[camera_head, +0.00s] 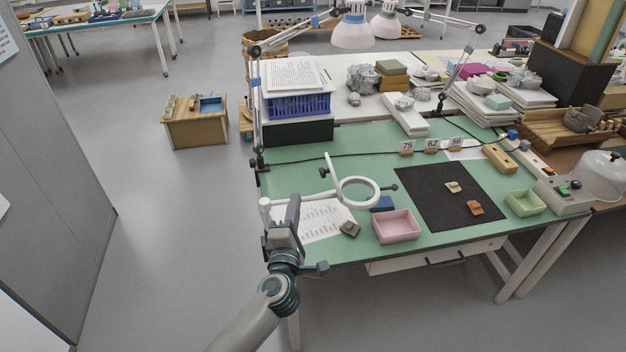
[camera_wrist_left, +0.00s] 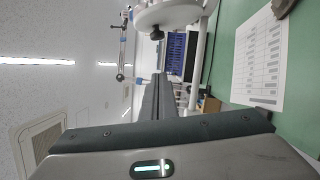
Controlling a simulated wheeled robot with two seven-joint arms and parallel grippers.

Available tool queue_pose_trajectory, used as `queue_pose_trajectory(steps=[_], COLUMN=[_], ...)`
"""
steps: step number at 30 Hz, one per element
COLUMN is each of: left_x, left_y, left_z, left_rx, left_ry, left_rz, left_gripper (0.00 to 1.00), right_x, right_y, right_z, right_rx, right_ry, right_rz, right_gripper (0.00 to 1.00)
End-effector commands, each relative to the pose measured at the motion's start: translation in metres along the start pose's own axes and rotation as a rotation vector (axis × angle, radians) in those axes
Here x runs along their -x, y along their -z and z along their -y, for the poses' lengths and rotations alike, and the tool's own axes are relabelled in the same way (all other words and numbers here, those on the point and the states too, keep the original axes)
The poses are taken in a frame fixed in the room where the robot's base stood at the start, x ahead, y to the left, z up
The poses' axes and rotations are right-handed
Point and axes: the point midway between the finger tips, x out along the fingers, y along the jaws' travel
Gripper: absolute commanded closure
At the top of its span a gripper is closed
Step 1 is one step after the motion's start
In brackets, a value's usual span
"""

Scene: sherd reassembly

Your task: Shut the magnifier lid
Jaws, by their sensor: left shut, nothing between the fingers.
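The magnifier (camera_head: 376,193) is a white ring on a white arm above the green table. Its lid (camera_head: 333,172) seems to be the thin white piece standing up, tilted, at the ring's left edge, so it looks open. My left gripper (camera_head: 294,199) is shut and empty, at the table's left front edge, left of the ring and close to the magnifier's arm. In the left wrist view the shut fingers (camera_wrist_left: 159,78) point toward white magnifier parts (camera_wrist_left: 165,14) at the top; which is lid and which is ring is hard to tell. My right gripper is not in view.
A printed sheet (camera_head: 318,222) lies under the magnifier. A grey sherd (camera_head: 350,229), a pink tray (camera_head: 397,226) and a blue block (camera_head: 382,203) sit nearby. A black mat (camera_head: 430,205) bears two sherds. A blue basket (camera_head: 298,106) stands behind. Green table behind the ring is mostly clear.

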Motion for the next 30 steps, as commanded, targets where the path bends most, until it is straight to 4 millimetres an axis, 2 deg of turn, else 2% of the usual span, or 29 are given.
queue_pose_trajectory(steps=[12, 15, 21, 30], left_x=[-0.074, -0.075, -0.079, -0.080], left_y=[0.000, -0.019, -0.035, -0.039], left_z=[-0.002, -0.002, -0.001, 0.000], left_rx=[-0.001, 0.003, 0.002, 0.001], left_ry=[-0.001, 0.000, 0.000, -0.001], left_rz=[-0.001, 0.003, 0.000, 0.001], left_gripper=[1.00, 1.00, 1.00, 1.00], right_x=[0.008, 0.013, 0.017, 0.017], right_y=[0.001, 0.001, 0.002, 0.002], right_z=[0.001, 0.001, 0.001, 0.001], right_rx=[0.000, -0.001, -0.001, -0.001], right_ry=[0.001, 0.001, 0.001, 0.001], right_rz=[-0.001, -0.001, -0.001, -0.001], right_gripper=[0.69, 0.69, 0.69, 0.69])
